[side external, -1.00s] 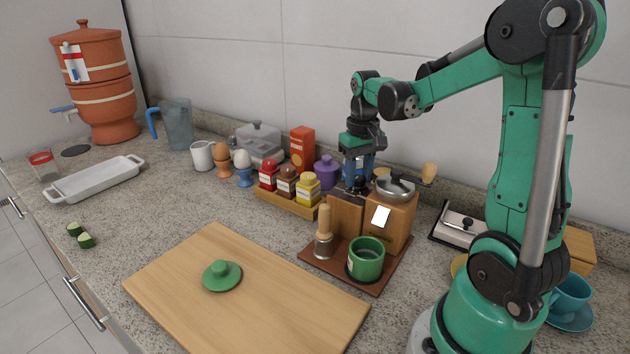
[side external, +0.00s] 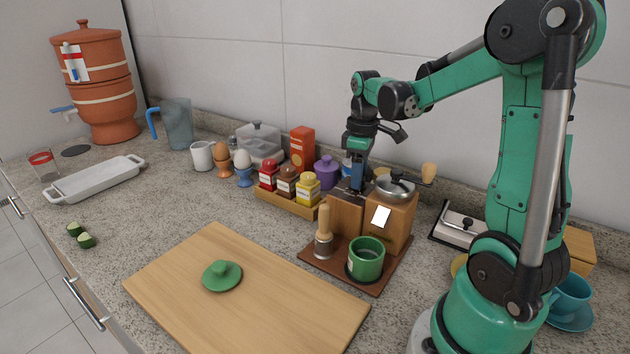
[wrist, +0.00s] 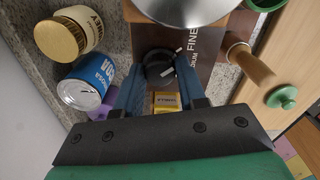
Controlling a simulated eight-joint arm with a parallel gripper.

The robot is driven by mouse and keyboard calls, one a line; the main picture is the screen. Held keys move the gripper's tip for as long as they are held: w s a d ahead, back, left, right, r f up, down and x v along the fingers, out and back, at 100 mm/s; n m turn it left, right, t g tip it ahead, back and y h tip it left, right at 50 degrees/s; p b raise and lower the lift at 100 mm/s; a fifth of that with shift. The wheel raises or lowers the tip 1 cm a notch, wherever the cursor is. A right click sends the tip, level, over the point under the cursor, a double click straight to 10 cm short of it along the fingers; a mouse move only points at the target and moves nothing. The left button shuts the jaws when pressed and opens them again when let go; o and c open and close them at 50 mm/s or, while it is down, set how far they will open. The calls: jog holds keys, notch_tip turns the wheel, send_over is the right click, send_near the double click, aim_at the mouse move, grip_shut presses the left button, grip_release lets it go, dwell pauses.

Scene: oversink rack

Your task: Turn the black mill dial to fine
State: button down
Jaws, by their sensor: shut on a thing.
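The black mill dial (wrist: 158,70) shows in the wrist view on the mill's wooden box, between my fingertips. A white mark on it points to the upper right. Beside it are the letters FINE (wrist: 191,42) and part of another word, with a short white tick near them. My gripper (wrist: 160,66) is shut on the dial; it also shows in the side view (side external: 350,190), pointing down at the mill's left part. The mill (side external: 394,220) has a metal top and a crank with a wooden knob. In the side view the gripper hides the dial.
A blue can (wrist: 86,84) and a gold-lidded jar (wrist: 62,38) stand close to my fingers. A spice rack (side external: 284,204), a purple pot (side external: 326,172) and a tamper (side external: 324,236) are near the mill. A green cup (side external: 366,258) stands in front. The cutting board (side external: 270,305) has free room.

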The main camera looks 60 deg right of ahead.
dwell(0.3)
jog(key=c, duration=0.8)
grip_release()
jog(key=shift+r, duration=2.8)
jog(key=a+m+t, duration=0.1)
jog(key=a+t, duration=0.1)
jog(key=a, duration=0.4)
jog(key=a+f+t, duration=0.1)
jog(key=a+t, duration=0.1)
jog(key=a, duration=0.4)
jog(key=a+f+m+t, duration=0.1)
jog(key=a+t, duration=0.2)
jog(key=a, duration=0.3)
jog(key=shift+s+a+m, duration=0.15)
jog(key=shift+a+m, duration=0.15)
